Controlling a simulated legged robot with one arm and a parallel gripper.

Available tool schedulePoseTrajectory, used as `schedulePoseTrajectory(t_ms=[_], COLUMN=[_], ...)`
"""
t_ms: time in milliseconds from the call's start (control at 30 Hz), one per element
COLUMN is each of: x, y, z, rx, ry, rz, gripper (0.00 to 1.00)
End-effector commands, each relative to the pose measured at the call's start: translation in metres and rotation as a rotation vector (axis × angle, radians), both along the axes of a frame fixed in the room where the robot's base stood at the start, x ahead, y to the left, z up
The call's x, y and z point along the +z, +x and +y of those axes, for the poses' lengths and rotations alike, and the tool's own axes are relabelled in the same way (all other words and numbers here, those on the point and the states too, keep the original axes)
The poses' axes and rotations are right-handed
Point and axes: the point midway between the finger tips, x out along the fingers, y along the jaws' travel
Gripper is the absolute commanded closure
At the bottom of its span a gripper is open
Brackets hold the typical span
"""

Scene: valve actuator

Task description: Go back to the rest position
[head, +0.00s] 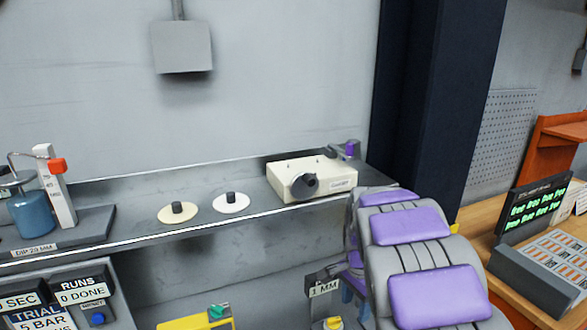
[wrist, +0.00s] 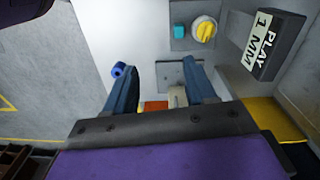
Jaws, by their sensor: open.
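My gripper (wrist: 160,64) shows in the wrist view with its two blue fingers spread apart and nothing held between them. Beyond the fingers is a grey panel with a yellow knob (wrist: 204,29) and a small teal block (wrist: 179,31). A "PLAY 1 MM" sign (wrist: 263,45) is at the upper right. In the head view my arm, with purple pads, fills the lower right and hides most of the gripper. The gripper's blue fingers partly show low beside the arm, below the shelf, near the "1 MM" sign (head: 323,288).
A grey shelf (head: 130,238) runs along the wall. On it stand a cream box with a dark knob (head: 300,180), two discs (head: 177,212) (head: 231,202) and a blue vessel (head: 33,212). A dark column (head: 430,100) and a wooden desk with a display (head: 538,208) are at right.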

Motion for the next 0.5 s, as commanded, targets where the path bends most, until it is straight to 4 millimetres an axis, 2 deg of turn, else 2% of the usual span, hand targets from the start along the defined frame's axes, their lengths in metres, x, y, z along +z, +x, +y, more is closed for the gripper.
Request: schedulePoseTrajectory(t_ms=[33,200,500], x=[0.009,0.028,0.042], y=[-0.017,-0.076,-0.185], z=[0.000,0.001,0.008], rx=[0.040,0.209,0.532], ry=[0.000,0.002,0.033], rz=[0.002,0.027,0.071], gripper=[0.45,0.45,0.45])
